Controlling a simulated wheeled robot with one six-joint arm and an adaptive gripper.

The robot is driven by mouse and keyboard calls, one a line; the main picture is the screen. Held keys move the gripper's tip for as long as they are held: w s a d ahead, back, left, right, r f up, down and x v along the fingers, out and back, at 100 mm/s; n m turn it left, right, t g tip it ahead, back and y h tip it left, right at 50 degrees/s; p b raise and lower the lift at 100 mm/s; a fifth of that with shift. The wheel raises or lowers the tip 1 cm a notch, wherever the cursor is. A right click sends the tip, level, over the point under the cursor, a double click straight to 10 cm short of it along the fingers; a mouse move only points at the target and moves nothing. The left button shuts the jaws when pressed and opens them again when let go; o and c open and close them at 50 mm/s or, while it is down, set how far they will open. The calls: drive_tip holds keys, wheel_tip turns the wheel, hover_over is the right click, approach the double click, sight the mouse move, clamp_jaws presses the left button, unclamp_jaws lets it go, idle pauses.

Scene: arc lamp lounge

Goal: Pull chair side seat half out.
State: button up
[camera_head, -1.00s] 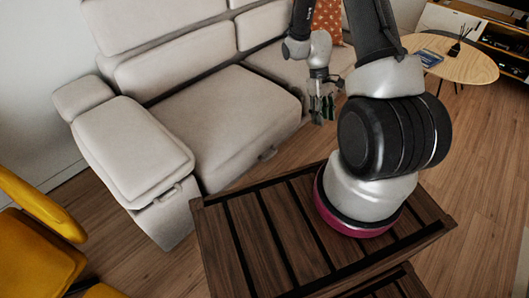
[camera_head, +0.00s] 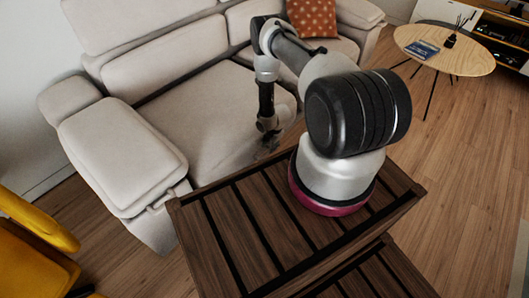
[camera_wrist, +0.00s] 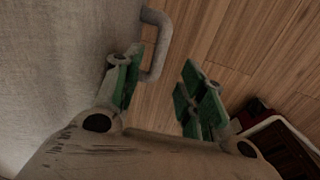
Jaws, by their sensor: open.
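The light sofa's left seat (camera_head: 205,115), on the side by the yellow chair (camera_head: 35,245), looks level with the sofa front; how far it is out I cannot tell. My gripper (camera_head: 268,140) hangs low at this seat's front edge. In the wrist view my gripper (camera_wrist: 163,66) is open, its green-padded fingers apart. A pale loop handle (camera_wrist: 162,35) sticks out from the seat front (camera_wrist: 60,60). Its near end lies between the fingers, closer to the left one; contact is unclear. In the head view my gripper hides this handle.
A dark slatted wooden top (camera_head: 230,225) is around my arm's base. The armrest (camera_head: 120,155) has its own handle (camera_head: 165,198). An orange cushion (camera_head: 312,17) lies on the sofa's far end. A round wooden table (camera_head: 455,60) stands right. Wood floor (camera_head: 440,150) is clear between.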

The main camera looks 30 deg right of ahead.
sight(267, 153)
drive_tip(key=shift+n, duration=0.3)
drive_tip(key=f, duration=0.2)
drive_tip(key=w+f, duration=0.1)
drive_tip(key=f, duration=0.4)
drive_tip(key=shift+w+a+f, duration=0.25)
drive_tip(key=shift+a+f, duration=0.05)
clamp_jaws()
